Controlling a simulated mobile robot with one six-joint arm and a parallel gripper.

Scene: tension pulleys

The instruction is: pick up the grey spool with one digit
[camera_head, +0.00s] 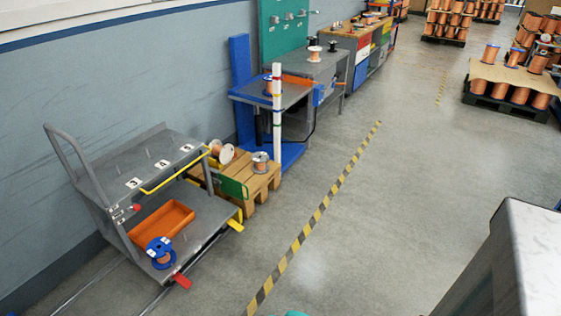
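A grey-rimmed spool with copper-coloured wire (260,162) stands upright on the wooden pallet (262,186) left of centre. A white-flanged spool (221,152) lies tilted on the same pallet, behind the cart. No digit can be made out on either spool at this size. A blue-flanged copper spool (161,252) sits on the cart's lower deck.
A grey cart (150,160) with numbered labels and an orange tray (162,222) stands at the left wall. Workbenches (310,64) line the wall behind. Pallets of copper spools (512,88) stand at right. The floor (390,190) between is clear, with a striped line.

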